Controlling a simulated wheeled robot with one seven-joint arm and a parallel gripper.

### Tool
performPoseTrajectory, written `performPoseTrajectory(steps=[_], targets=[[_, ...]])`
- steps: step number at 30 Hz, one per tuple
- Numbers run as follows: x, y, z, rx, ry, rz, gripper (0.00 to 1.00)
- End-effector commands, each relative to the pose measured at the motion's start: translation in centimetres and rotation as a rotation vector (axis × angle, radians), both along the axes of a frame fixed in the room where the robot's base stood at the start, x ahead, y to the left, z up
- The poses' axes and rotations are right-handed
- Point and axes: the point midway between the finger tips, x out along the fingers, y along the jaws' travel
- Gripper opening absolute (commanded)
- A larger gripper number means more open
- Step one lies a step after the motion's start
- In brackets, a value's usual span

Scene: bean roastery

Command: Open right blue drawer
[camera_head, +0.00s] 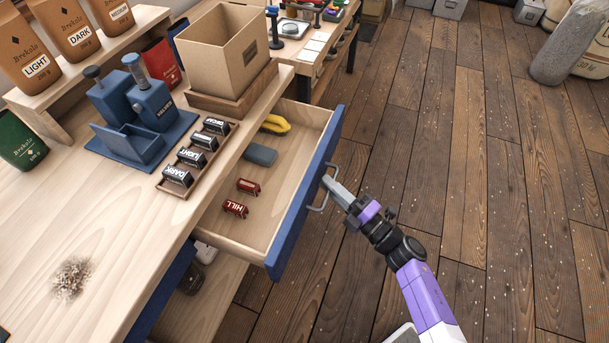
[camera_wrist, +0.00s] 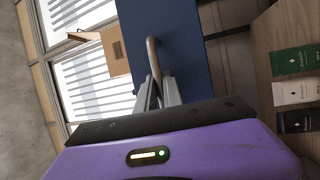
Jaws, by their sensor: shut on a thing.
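The blue-fronted drawer (camera_head: 309,193) stands pulled well out from under the wooden counter in the head view. Its wooden inside shows a yellow object (camera_head: 275,124), a grey-blue block (camera_head: 260,154) and two small red labelled pieces (camera_head: 241,197). Its metal bar handle (camera_head: 326,190) is on the blue face. My gripper (camera_head: 330,182) is at the handle, with its fingers closed around the bar. In the wrist view the gripper fingers (camera_wrist: 158,95) hold the handle (camera_wrist: 153,60) against the blue drawer front (camera_wrist: 180,45).
On the counter (camera_head: 125,235) are a blue device (camera_head: 140,110), a tray of labelled black pieces (camera_head: 196,160), an open cardboard box (camera_head: 225,45) and several coffee bags. A brown spill (camera_head: 71,278) lies at its front left. Wooden floor (camera_head: 450,120) right of the drawer is clear.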

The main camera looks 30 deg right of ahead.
Motion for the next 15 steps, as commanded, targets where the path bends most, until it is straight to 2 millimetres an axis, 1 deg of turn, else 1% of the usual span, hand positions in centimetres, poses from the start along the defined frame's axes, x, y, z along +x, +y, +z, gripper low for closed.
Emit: performPoseTrajectory(steps=[1,6,10,15], targets=[[-1.0,-0.7,-0.2,-0.001,0.004,-0.003,0.00],[-3.2,-2.3,-0.2,-0.002,0.003,-0.001,0.00],[-4.3,-3.1,-0.2,-0.001,0.003,-0.001,0.00],[-4.9,-3.6,-0.2,-0.001,0.003,-0.001,0.00]])
